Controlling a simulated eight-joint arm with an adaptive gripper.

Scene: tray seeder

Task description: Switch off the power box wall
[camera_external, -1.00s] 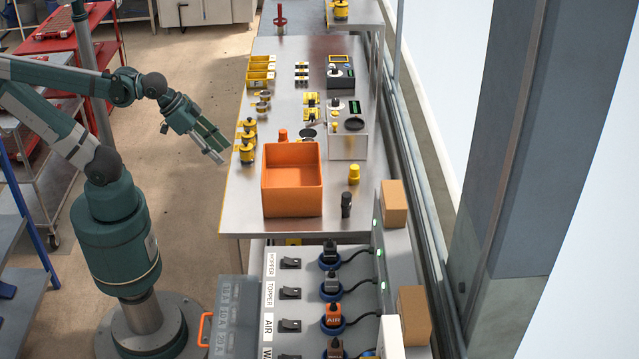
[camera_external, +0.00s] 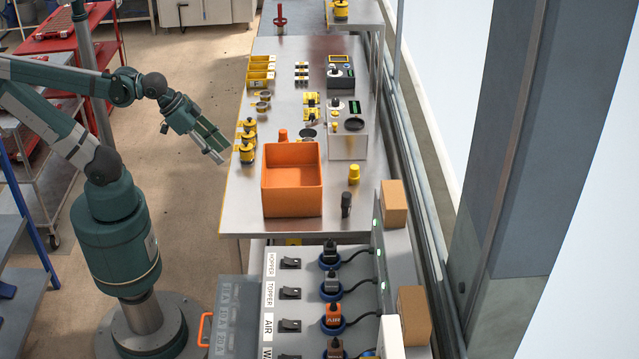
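The power box (camera_external: 309,271) stands at the bottom centre, in front of the steel table. Its face has a column of black switches, labelled HOPPER, TOPPER, AIR and a cut-off one beginning with W. The HOPPER switch (camera_external: 290,263), TOPPER switch (camera_external: 290,293) and AIR switch (camera_external: 290,325) each have a plug to their right, with an orange AIR plug (camera_external: 333,314). Small green lights glow on the panel at the right. I cannot tell the switch positions. My gripper (camera_external: 218,157) hangs at the table's left edge, away from the box, pointing down right. It looks empty; its finger gap is unclear.
An orange bin (camera_external: 291,208) stands on the steel table (camera_external: 240,216) between my gripper and the box. A yellow-capped bottle (camera_external: 354,174) and a dark bottle (camera_external: 346,204) stand right of it. A translucent panel (camera_external: 236,310) with an orange handle is left of the box.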

